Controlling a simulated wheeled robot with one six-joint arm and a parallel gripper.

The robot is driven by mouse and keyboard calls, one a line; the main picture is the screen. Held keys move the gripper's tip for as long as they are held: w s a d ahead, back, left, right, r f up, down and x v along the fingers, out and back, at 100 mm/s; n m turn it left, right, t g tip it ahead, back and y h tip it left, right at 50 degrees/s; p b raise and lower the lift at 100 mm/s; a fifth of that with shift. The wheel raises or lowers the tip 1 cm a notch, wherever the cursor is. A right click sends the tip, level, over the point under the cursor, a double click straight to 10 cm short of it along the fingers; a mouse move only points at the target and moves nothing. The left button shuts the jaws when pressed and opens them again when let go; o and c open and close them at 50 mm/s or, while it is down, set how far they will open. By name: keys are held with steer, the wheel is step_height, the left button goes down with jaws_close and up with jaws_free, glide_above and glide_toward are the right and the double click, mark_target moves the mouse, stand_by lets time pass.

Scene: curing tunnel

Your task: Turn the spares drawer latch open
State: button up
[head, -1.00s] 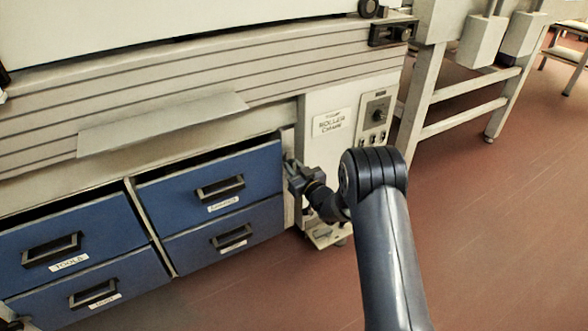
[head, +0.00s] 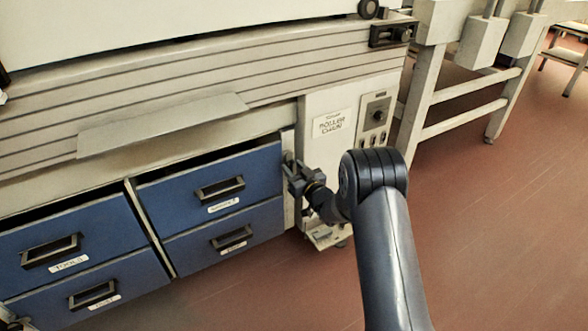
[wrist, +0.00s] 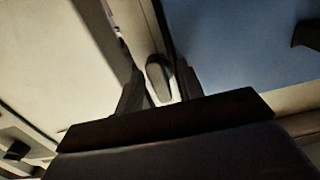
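The spares drawer appears to be the blue upper right drawer (head: 170,196), whose label is too blurred to read surely. It looks shut. The latch (wrist: 158,78) is a small grey rounded lever on the pale post beside the drawer's right edge. In the wrist view it sits between my two dark fingers, with a gap showing on each side. My gripper (wrist: 158,88) is open around the latch. In the head view my gripper (head: 291,168) is at the drawer's upper right edge and hides most of the latch.
Other blue drawers (head: 110,232) lie left and below. A pale panel with a sign (head: 332,123) and a control knob box (head: 376,115) is to the right. A sloping metal flap (head: 160,125) juts out above the drawers. The red floor (head: 480,220) is clear at right.

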steer(key=p+v, duration=0.3)
steer(key=v, duration=0.7)
steer(key=shift+s+d, duration=0.25)
steer(key=shift+s, duration=0.1)
steer(key=b+x, duration=0.3)
steer(key=x, duration=0.8)
